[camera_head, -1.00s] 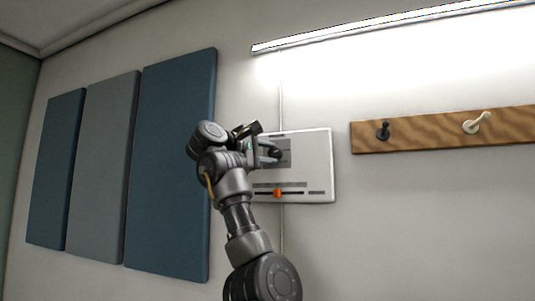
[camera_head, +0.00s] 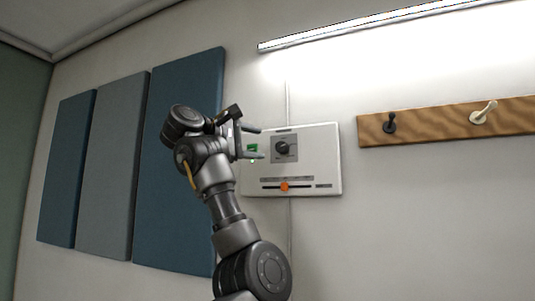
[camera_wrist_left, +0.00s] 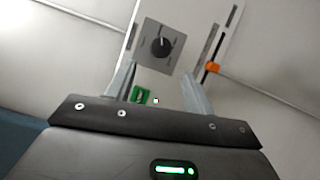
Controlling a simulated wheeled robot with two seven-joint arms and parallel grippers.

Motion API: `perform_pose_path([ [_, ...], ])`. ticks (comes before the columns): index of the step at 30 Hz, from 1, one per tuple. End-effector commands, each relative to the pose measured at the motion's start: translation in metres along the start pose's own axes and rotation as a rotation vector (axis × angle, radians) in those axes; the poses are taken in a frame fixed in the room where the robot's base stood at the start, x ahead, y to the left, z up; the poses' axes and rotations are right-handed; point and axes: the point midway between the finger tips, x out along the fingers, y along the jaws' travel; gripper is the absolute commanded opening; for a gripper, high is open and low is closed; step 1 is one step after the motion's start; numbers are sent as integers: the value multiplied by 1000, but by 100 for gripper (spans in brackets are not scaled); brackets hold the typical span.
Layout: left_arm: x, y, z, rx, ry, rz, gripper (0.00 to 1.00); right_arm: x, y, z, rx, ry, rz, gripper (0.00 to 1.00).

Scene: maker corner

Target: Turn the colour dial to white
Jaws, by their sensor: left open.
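The colour dial (camera_head: 282,148) is a round black knob on a grey square plate, set in a white wall panel (camera_head: 331,160). In the left wrist view the dial (camera_wrist_left: 160,47) sits beyond my fingertips, with a light pointer line on it; the labels around it are too small to read. My left gripper (camera_head: 256,142) is open and empty, just left of the dial and apart from it. Its two fingers also show in the left wrist view (camera_wrist_left: 159,76). My right gripper is out of view.
An orange slider (camera_head: 284,187) sits low on the panel, and a green patch (camera_head: 252,148) is at its left. A wooden rail (camera_head: 437,127) with a black and a cream hook is at the right. Blue and grey wall pads (camera_head: 110,165) stand left. A lit strip light runs above.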

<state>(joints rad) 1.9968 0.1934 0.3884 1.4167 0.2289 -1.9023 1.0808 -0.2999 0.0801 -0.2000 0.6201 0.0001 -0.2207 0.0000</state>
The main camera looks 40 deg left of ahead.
Motion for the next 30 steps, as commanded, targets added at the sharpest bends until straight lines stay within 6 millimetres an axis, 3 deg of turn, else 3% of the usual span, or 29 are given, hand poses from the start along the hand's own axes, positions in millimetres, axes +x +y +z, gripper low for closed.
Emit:
perform_pose_path([
  [3,-18,-2,-1,-1,0,2,53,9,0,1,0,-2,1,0],
  [9,-30,-1,0,0,0,-1,53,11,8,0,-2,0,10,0],
  [16,-31,0,0,0,0,-1,53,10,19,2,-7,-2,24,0],
  [30,-31,0,0,0,-1,-1,53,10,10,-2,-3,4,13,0],
])
